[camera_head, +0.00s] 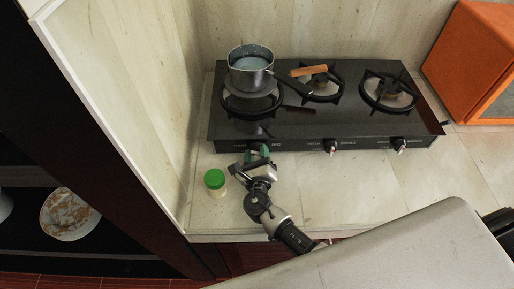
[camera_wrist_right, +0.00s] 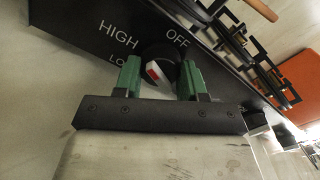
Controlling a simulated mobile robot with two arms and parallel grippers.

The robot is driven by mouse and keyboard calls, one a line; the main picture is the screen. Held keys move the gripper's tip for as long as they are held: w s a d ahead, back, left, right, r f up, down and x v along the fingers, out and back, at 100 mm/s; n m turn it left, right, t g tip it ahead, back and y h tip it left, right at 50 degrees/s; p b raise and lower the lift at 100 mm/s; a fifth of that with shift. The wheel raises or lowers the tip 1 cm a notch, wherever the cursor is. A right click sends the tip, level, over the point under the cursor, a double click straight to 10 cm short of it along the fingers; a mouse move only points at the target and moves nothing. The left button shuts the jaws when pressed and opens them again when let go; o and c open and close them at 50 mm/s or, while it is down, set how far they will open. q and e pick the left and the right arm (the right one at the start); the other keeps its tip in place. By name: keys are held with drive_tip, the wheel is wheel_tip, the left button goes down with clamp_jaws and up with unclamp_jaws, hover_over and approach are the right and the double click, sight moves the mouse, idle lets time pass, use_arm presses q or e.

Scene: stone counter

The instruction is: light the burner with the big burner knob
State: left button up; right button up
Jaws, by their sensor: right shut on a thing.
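The black stove (camera_head: 300,118) has three burners and a row of knobs on its front panel. My right gripper (camera_head: 258,153) is at the leftmost knob, which it mostly hides in the head view. In the right wrist view, the green fingers of my right gripper (camera_wrist_right: 160,80) are on either side of the black knob (camera_wrist_right: 158,53), shut on it. The knob has a red and white mark, and the panel around it reads OFF, HIGH and a partly hidden LO. The left burner (camera_head: 252,105) is under a pot, and I see no flame. My left gripper is not in view.
A pot (camera_head: 250,68) with pale contents and a dark handle stands on the left burner. A green-capped jar (camera_head: 215,180) stands left of my gripper. An orange box (camera_head: 470,55) is at right. The front right counter is clear.

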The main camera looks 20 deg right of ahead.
drive_tip(key=shift+n+p, duration=1.6)
drive_tip(key=shift+n, duration=0.7)
drive_tip(key=o, duration=0.9)
drive_tip(key=shift+w+r, duration=0.1)
drive_tip(key=shift+r, duration=0.05)
